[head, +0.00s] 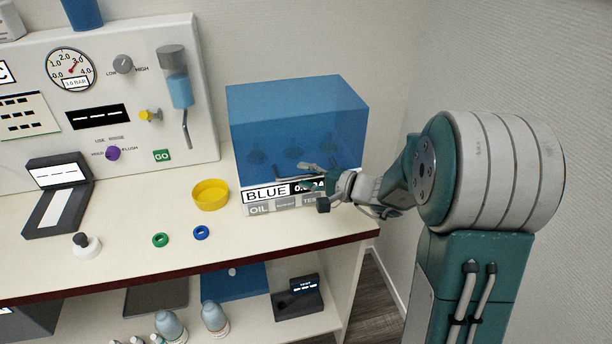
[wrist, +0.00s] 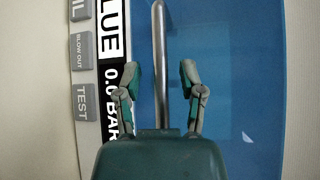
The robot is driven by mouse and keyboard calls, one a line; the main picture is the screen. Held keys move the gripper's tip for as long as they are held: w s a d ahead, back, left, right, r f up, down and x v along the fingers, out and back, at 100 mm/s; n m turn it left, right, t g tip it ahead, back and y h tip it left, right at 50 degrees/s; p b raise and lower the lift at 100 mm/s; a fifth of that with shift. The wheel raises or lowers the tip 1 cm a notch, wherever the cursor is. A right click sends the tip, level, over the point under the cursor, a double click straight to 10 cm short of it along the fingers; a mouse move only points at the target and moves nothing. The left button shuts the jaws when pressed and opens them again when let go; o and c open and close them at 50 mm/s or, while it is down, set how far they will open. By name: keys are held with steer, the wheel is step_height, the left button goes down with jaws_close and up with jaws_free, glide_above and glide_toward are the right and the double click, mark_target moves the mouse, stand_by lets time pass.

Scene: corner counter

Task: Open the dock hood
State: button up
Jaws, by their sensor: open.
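The dock hood (head: 298,108) is a blue see-through box, closed over the dock (head: 258,209) at the right end of the counter. Dark round shapes show dimly inside it. The dock's front reads BLUE and bar, with OIL and TEST buttons below. My gripper (head: 312,180) is at the hood's lower front and partly hides the display. In the wrist view, my gripper (wrist: 158,78) is open, with one finger on each side of the hood's metal bar handle (wrist: 159,45). Gaps show between bar and fingers. The lower part of the bar is hidden behind my gripper body.
A panel (head: 110,100) with gauge and knobs stands behind. The wall (head: 520,60) is close on the right. A lower shelf holds bottles (head: 215,317).

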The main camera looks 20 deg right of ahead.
steer(key=shift+d, duration=0.15)
steer(key=shift+c, duration=0.3)
jaws_close()
steer(key=shift+r, duration=0.1)
